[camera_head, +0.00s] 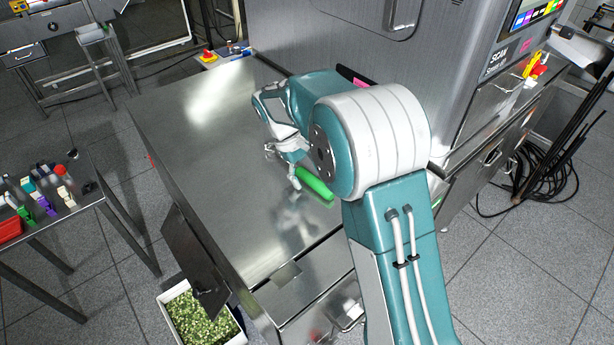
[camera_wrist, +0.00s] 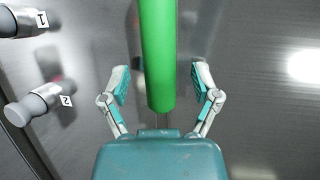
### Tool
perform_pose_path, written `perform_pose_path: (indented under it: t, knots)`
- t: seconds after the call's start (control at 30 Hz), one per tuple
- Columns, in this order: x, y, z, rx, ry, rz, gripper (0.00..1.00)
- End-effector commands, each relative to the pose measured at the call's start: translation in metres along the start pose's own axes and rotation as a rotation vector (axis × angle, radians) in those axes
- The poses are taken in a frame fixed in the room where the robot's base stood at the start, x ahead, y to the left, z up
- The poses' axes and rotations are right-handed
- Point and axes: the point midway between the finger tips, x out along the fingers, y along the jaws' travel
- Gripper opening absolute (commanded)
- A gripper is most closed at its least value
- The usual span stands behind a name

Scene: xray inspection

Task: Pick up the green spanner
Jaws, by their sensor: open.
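The green spanner shows as a smooth green rounded bar (camera_head: 314,184) on the steel table, partly hidden by my arm in the head view. In the wrist view the green bar (camera_wrist: 158,55) runs from the top edge down between my fingers, its near end close to my palm. Its far end is out of frame. My gripper (camera_wrist: 160,82) is open, with one finger on each side of the bar and a visible gap on both sides. In the head view my gripper (camera_head: 290,165) is low over the table beside the bar.
The steel table top (camera_head: 190,125) is largely clear to the left. A large steel scanner cabinet (camera_head: 300,45) stands behind my arm. Knobs tagged 1 (camera_wrist: 22,22) and 2 (camera_wrist: 28,108) are at the wrist view's left. A side table (camera_head: 75,215) holds small coloured items.

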Motion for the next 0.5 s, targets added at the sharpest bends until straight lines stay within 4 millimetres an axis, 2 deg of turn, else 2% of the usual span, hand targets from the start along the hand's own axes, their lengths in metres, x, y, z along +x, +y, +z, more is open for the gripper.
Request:
perform_pose_path:
  t: [0.03,0.07,0.1,0.17,0.2,0.5]
  knots:
    - [-0.0001,-0.0001,-0.0001,0.000,0.000,0.000,0.75]
    - [-0.0001,-0.0002,-0.0001,0.000,0.000,0.000,0.62]
    - [-0.0002,-0.0002,-0.0002,0.000,0.000,0.000,0.44]
    - [-0.0002,-0.0002,-0.0002,0.000,0.000,0.000,0.17]
    - [-0.0002,-0.0002,-0.0002,0.000,0.000,0.000,0.00]
    - [0.0005,-0.0003,-0.0003,0.000,-0.002,-0.001,0.00]
